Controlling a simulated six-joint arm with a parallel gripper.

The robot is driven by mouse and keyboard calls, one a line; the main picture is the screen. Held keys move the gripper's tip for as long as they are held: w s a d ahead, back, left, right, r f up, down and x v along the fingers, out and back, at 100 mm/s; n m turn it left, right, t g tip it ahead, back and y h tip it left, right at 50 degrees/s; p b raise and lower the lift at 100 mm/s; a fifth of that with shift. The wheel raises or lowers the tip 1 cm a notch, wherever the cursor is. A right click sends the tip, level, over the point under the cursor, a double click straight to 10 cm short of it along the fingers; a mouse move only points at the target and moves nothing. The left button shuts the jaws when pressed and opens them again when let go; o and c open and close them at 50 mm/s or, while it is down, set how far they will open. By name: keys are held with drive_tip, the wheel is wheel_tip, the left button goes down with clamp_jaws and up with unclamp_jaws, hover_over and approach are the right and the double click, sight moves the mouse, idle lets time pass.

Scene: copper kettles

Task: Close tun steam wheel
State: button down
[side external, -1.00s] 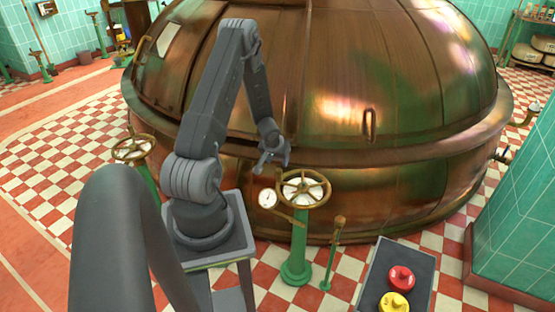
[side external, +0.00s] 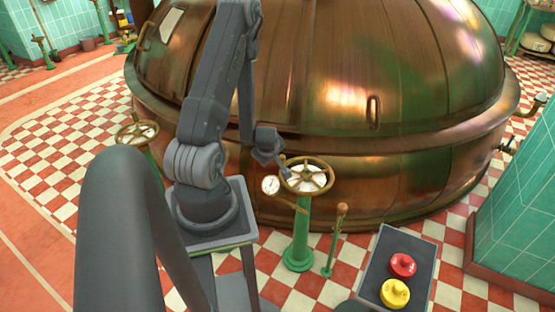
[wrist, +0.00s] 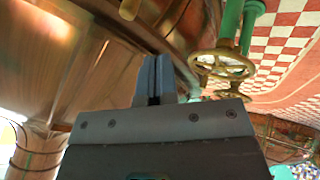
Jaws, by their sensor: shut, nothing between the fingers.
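A brass handwheel (side external: 306,175) with spokes and a pale centre sits on a green post in front of the big copper kettle. A second brass handwheel (side external: 137,133) on a green post stands farther left, beyond my arm. My gripper (side external: 287,174) is at the left rim of the nearer wheel, pointing down and right. I cannot tell whether it touches the rim. In the wrist view, my gripper's fingers (wrist: 153,76) are together and empty. A brass wheel (wrist: 222,66) with a green post shows to their right; which of the two wheels it is, I cannot tell.
A round white gauge (side external: 270,185) is mounted just left of the nearer wheel. A short green post with a brass lever (side external: 342,209) stands to its right. The copper kettle (side external: 420,80) fills the back. A dark box bears a red knob (side external: 402,265) and a yellow knob (side external: 395,293).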

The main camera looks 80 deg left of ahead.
drive_tip(key=w+a+f, duration=0.5)
drive_tip(key=a+f, duration=0.2)
drive_tip(key=f, duration=0.2)
drive_tip(key=shift+a, duration=0.2)
drive_tip(key=shift+a, duration=0.2)
drive_tip(key=w+a, duration=0.6)
drive_tip(key=shift+a, duration=0.15)
idle(0.8)
drive_tip(key=shift+w+r, duration=0.1)
idle(0.3)
